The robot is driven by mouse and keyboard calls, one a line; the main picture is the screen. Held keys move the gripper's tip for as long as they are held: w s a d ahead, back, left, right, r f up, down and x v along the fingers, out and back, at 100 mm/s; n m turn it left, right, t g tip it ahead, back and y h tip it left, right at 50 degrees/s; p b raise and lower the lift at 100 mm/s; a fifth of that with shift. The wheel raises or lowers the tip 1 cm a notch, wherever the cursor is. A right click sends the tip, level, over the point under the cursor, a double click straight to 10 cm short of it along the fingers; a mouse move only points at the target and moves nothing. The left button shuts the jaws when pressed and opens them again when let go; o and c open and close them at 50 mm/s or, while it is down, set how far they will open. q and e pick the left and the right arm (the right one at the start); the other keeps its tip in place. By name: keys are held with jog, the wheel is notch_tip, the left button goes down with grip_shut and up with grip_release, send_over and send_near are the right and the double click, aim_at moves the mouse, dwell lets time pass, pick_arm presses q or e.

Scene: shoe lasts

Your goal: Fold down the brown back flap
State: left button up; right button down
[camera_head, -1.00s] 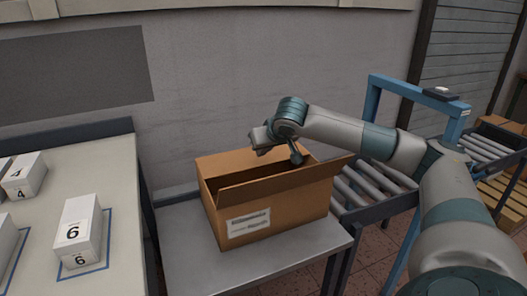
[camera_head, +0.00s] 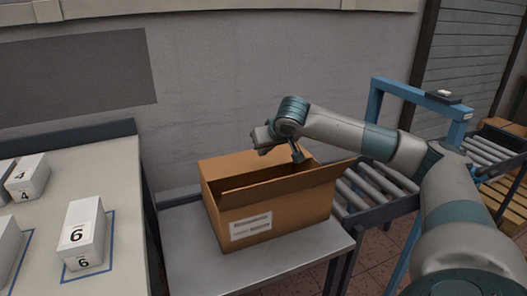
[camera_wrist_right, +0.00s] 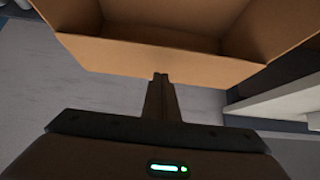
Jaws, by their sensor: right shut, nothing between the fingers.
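An open brown cardboard box (camera_head: 285,217) with a white label stands on a grey metal table. Its brown back flap (camera_head: 235,164) stands up along the far side, and the front flap (camera_head: 275,183) also stands up. My right gripper (camera_head: 298,155) is over the far right part of the box, its fingers small and dark in the head view. In the right wrist view, the shut, empty fingers (camera_wrist_right: 160,83) point at the outer edge of the near flap (camera_wrist_right: 155,62), with the box interior beyond. Whether they touch it is unclear. My left gripper is out of view.
The grey metal table (camera_head: 195,250) has bare room left of the box. A roller conveyor (camera_head: 375,188) with a blue frame (camera_head: 372,100) stands to the right. A white table at left holds numbered white boxes (camera_head: 83,235). A wall rises behind.

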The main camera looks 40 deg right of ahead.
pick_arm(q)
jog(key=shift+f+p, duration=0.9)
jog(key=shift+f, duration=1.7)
pick_arm(e)
jog(key=shift+r, duration=1.55)
pick_arm(q)
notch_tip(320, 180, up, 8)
jog(key=b, duration=0.3)
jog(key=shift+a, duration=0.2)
pick_arm(e)
jog(key=s+a+f, duration=0.3)
jog(key=s, duration=0.6)
jog(key=shift+f, duration=0.25)
pick_arm(q)
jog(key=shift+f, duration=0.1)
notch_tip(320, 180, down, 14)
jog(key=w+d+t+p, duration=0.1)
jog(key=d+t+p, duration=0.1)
jog(key=p, duration=0.8)
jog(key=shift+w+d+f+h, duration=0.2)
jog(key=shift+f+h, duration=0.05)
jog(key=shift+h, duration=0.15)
pick_arm(e)
notch_tip(320, 180, up, 10)
